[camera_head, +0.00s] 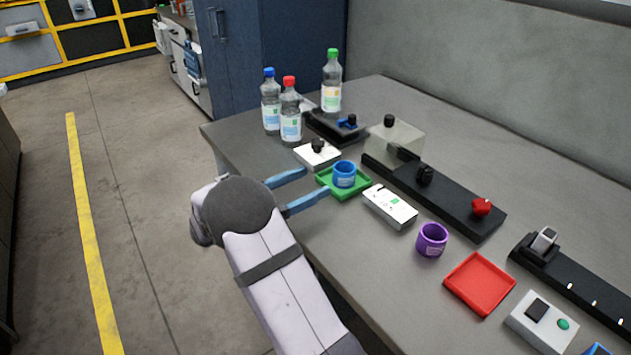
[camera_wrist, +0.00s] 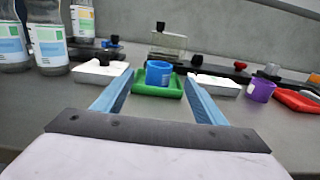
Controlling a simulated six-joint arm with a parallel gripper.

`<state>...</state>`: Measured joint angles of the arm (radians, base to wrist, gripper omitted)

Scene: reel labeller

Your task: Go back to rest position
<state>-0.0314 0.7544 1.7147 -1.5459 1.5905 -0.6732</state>
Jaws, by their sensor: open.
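My gripper (camera_head: 310,186) has two blue fingers, spread apart and empty. It is at the table's left edge in the head view, pointing at a blue reel (camera_head: 344,174) that stands on a green square tray (camera_head: 349,191). In the wrist view the blue reel (camera_wrist: 158,73) sits between and beyond the fingertips (camera_wrist: 157,77), and the green tray (camera_wrist: 146,89) lies under it. I see no contact between the fingers and the reel. The arm reaches in from the bottom of the head view.
Three bottles (camera_head: 290,117) stand at the back left. White boxes (camera_head: 390,207) flank the green tray. A black labeller rail (camera_head: 440,196) lies behind. A purple reel (camera_head: 432,240) and a red tray (camera_head: 480,284) are to the right. Open floor (camera_head: 120,200) lies left of the table.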

